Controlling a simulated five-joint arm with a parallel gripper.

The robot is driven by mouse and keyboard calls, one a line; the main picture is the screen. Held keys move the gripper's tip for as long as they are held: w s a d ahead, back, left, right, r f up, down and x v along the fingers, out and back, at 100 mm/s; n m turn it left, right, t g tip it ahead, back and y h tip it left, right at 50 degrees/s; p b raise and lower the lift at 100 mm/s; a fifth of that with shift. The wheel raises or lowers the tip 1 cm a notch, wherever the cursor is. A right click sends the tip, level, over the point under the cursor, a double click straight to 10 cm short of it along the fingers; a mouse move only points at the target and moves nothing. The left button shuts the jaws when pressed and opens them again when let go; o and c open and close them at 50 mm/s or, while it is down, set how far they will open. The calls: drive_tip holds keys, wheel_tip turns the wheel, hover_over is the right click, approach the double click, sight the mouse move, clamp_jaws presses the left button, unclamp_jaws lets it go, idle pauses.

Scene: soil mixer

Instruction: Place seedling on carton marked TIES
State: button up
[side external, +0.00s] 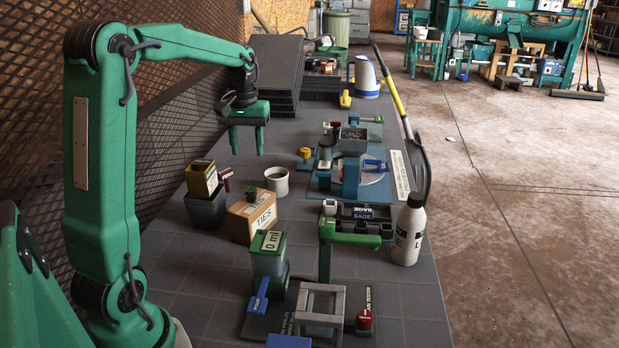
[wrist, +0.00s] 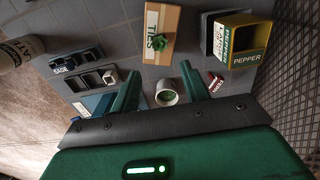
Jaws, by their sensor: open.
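The cardboard carton marked TIES (side external: 251,217) stands on the bench below and in front of my gripper. The small green seedling (side external: 251,190) sits on the carton's top, in a small dark pot. In the wrist view the seedling (wrist: 160,43) shows as green leaves on the carton (wrist: 173,24), beside the TIES label. My gripper (side external: 247,150) is open and empty, fingers pointing down, above the bench beyond the carton. In the wrist view its two green fingers (wrist: 158,80) are spread apart, with the carton and seedling ahead of them.
A white cup (side external: 277,181) stands near the carton, between the fingers in the wrist view. A yellow PEPPER box (side external: 201,179) rests on a dark pot (side external: 206,210) left of the carton. A green-lidded container (side external: 268,258) stands close in front. A white bottle (side external: 409,232) stands right.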

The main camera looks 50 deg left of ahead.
drive_tip(key=shift+d, duration=0.1)
drive_tip(key=s+d+r+m+t, duration=0.1)
drive_tip(key=s+d+r+m, duration=0.1)
drive_tip(key=d, duration=0.4)
drive_tip(key=s+d+r+m+t, duration=0.1)
drive_tip(key=s+d+r+m, duration=0.15)
drive_tip(key=d, duration=0.35)
drive_tip(key=s+d+f+m+t, duration=0.3)
drive_tip(key=s+d+m, duration=0.1)
drive_tip(key=s+d, duration=0.6)
drive_tip(key=shift+d+t, duration=0.3)
drive_tip(key=shift+d, duration=0.05)
